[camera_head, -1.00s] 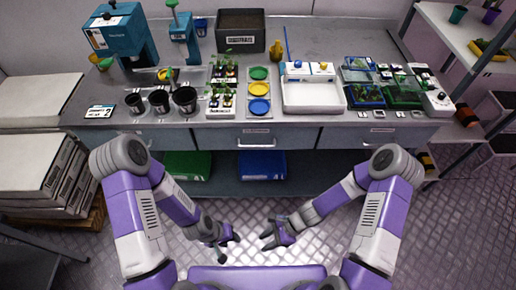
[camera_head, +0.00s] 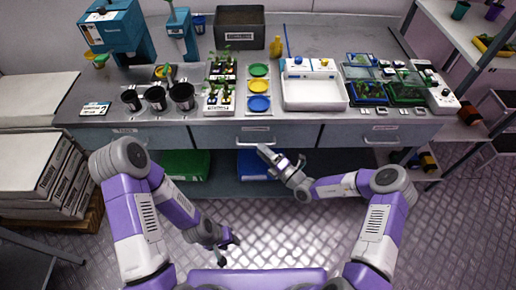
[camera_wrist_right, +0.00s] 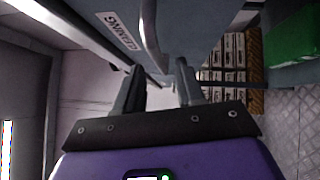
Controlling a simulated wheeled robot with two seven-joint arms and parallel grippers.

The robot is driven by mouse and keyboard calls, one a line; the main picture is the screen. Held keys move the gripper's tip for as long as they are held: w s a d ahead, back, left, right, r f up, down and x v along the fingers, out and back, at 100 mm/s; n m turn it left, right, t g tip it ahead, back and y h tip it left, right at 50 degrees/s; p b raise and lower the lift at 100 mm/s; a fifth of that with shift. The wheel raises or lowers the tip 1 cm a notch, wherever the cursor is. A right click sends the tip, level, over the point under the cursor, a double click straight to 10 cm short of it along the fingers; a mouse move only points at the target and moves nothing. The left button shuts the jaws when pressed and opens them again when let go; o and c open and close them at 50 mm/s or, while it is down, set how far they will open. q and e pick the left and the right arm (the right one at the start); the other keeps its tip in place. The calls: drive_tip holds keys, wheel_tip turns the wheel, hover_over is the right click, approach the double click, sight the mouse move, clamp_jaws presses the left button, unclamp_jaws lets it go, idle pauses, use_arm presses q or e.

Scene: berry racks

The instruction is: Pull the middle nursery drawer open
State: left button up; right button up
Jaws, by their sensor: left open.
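The middle drawer (camera_head: 222,134) is a grey-blue front under the bench top. It looks closed, flush with its neighbours. Its pale bar handle (camera_head: 255,143) is partly hidden near my right gripper (camera_head: 268,152), which is raised just below and in front of it. In the right wrist view the handle (camera_wrist_right: 151,42) curves ahead of the fingers, roughly in line with the gap between them; contact cannot be told. The right gripper (camera_wrist_right: 158,85) is open there, with nothing clearly between its fingers. My left gripper (camera_head: 229,248) is open and empty, low over the floor.
Drawers with handles flank it on the left (camera_head: 124,144) and right (camera_head: 383,142). A green crate (camera_head: 186,165) and a blue crate (camera_head: 249,165) sit on the lower shelf. Pots, trays and a white basin (camera_head: 314,94) stand on the bench. The floor in front is clear.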

drive_tip(key=shift+x, duration=1.45)
clamp_jaws()
